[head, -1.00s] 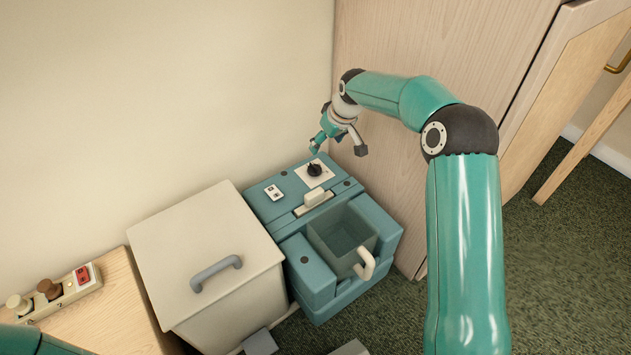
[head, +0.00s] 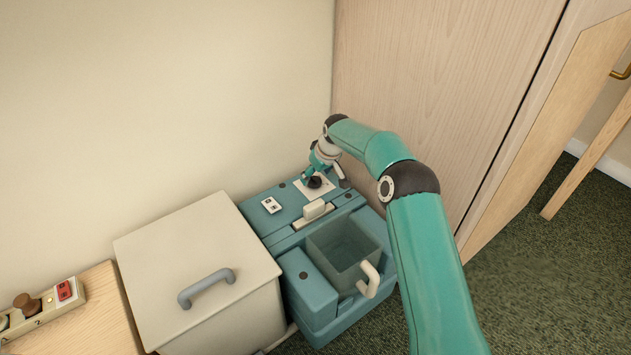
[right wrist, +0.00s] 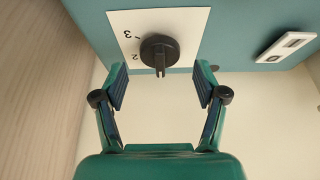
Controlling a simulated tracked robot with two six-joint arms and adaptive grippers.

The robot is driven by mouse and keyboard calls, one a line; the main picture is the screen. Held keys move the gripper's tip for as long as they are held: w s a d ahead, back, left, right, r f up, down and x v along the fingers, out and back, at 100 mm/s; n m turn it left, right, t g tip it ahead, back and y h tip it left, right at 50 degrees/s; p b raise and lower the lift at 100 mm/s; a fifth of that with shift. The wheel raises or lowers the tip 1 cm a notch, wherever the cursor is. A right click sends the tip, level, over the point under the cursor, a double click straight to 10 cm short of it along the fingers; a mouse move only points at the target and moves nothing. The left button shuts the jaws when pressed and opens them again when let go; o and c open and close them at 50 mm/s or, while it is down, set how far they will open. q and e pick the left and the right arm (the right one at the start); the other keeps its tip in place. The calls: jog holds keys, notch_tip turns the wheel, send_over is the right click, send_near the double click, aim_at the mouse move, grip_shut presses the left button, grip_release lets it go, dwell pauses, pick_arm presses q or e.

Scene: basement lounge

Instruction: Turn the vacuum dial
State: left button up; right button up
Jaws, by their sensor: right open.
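The vacuum dial (head: 314,182) is a round black knob on a white plate with numbers, on top of the teal vacuum unit (head: 275,219) in the head view. In the right wrist view the dial (right wrist: 159,52) shows a raised grip, with the digits 2 and 3 beside it. My right gripper (head: 322,179) is over the dial in the head view. In the right wrist view my right gripper (right wrist: 160,88) is open, its two fingers on either side of the dial with gaps between them and the knob. My left gripper is not seen.
A cream bin with a grey handle (head: 207,288) stands left of the vacuum unit. A white rocker switch (head: 271,205) is near the dial. A wooden cabinet (head: 430,90) rises at right, and a cream wall is behind. A power strip (head: 40,312) lies on a wooden surface at left.

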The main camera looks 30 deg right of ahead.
jog(key=shift+x, duration=0.95)
jog(key=c, duration=1.1)
jog(key=shift+r, duration=0.1)
jog(key=shift+c, duration=0.2)
